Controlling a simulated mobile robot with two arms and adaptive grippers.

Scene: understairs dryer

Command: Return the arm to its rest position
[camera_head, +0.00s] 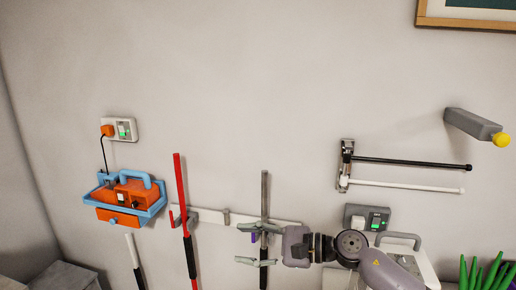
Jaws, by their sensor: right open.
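My right arm (385,268) comes in from the lower right and reaches left. My right gripper (240,245) is open, its two grey-green fingers spread one above the other and pointing left. The fingers overlap a grey upright pole (264,190) in the head view; I cannot tell whether they touch it. Nothing is clearly held between the fingers. A small purple part shows near the pole, partly hidden by the gripper. My left gripper is not in view.
A white wall rail (290,221) holds poles, including a red one (180,190). Left are an orange-blue caddy (128,220) and a socket (126,129).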

